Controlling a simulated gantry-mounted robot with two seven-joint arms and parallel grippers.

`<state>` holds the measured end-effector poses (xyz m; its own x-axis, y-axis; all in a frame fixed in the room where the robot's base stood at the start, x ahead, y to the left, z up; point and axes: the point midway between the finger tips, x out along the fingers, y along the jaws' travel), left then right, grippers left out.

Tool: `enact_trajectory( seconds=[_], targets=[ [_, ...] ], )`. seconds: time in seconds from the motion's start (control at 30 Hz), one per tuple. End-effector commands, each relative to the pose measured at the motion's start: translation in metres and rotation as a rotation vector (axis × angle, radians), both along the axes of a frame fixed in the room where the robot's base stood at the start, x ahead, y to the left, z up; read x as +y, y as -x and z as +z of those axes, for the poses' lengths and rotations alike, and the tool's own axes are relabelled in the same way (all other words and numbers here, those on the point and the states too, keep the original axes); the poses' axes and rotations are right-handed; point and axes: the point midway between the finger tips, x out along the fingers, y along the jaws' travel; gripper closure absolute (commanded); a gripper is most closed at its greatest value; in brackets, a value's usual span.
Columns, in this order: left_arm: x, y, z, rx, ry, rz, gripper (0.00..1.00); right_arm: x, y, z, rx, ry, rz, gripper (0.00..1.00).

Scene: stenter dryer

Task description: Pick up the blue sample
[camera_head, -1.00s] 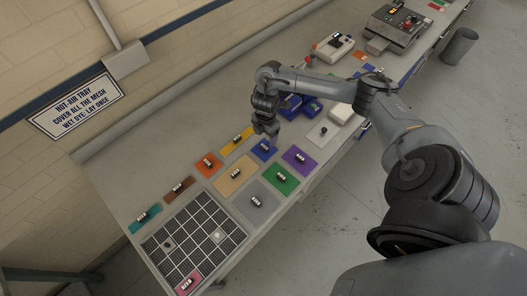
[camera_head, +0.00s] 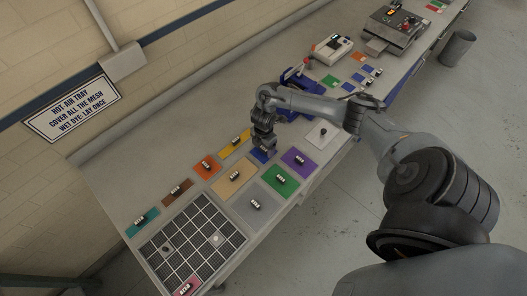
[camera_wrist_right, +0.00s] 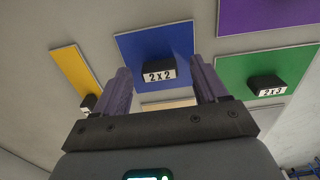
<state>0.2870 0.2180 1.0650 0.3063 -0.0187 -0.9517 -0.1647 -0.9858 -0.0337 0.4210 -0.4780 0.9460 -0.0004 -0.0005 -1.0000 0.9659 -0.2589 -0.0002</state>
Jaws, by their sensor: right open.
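The blue sample (camera_head: 262,157) is a flat blue square lying on the bench, partly hidden under my right gripper in the head view. In the right wrist view the blue sample (camera_wrist_right: 155,42) has a black block handle (camera_wrist_right: 158,71) with a "2x2" label. My right gripper (camera_head: 264,149) is open and empty just above it. In the right wrist view, the two purple fingers of the right gripper (camera_wrist_right: 160,82) stand either side of the handle with gaps. I cannot tell how far above it they are. My left gripper is not in view.
Yellow (camera_head: 235,143), tan (camera_head: 229,183), green (camera_head: 282,187) and purple (camera_head: 303,154) samples lie close around. A mesh tray (camera_head: 208,237) with a pink sample (camera_head: 182,288) is at the near left. A grey sample (camera_head: 247,214) lies beside the tray.

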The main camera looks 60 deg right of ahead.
Motion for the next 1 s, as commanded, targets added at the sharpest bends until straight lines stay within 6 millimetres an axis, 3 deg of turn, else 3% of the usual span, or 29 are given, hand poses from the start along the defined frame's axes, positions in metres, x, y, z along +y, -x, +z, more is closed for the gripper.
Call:
enact_trajectory(
  seconds=[0.07, 0.47, 0.77, 1.0],
  targets=[
    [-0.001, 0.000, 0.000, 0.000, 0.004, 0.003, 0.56, 0.000, 0.000, 0.000, 0.000, 0.000, 0.000, 0.29],
    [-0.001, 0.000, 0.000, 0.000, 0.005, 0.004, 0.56, 0.000, 0.000, 0.001, -0.001, 0.000, 0.000, 0.89],
    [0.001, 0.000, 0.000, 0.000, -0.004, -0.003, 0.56, 0.000, -0.001, 0.002, -0.002, 0.001, 0.000, 0.89],
    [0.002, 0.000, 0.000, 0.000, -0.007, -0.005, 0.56, -0.001, -0.001, 0.018, -0.003, 0.001, 0.001, 0.89]
  ],
)
